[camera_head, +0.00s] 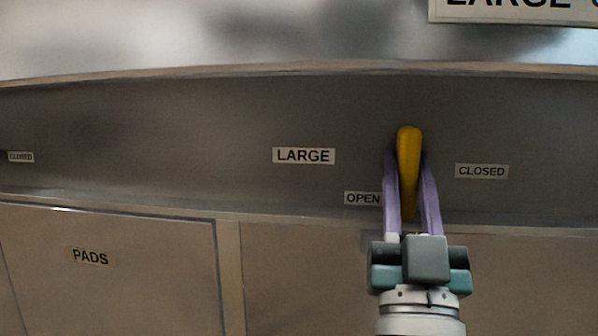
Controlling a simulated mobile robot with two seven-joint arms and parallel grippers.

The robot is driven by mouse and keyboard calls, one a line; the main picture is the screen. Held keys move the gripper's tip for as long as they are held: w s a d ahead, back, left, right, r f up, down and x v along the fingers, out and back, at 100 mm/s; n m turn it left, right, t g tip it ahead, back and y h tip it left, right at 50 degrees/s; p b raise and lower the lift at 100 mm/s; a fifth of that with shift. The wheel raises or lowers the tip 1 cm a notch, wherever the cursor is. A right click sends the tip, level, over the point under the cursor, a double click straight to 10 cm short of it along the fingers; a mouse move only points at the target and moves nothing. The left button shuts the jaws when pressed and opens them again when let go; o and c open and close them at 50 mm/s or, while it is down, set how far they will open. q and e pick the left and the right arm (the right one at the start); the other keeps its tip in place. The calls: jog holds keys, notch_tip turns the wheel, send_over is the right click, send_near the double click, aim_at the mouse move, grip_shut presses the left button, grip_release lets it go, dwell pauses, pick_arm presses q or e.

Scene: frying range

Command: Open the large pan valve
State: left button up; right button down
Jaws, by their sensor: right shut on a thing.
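The large pan valve handle (408,150) is a yellow lever on the grey metal front panel. It stands nearly upright, between the OPEN label (363,198) at its lower left and the CLOSED label (482,171) at its right. The LARGE label (304,156) is to its left. My right gripper (407,165) reaches up from below, with its purple fingers on either side of the lever, shut on it. The lever's pivot is not clearly visible. My left gripper is not in view.
A second CLOSED label (21,157) is at the far left edge of the panel. Below is a cabinet door marked PADS (90,256). A ledge (200,75) runs above the panel, and a large sign (515,10) is cut off at the top right.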

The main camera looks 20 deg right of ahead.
jog(key=c, duration=0.7)
grip_release()
jog(key=shift+f, duration=0.1)
jog(key=v, duration=0.9)
jog(key=shift+s+a+f, duration=0.2)
jog(key=shift+s+f, duration=0.05)
jog(key=shift+s, duration=0.05)
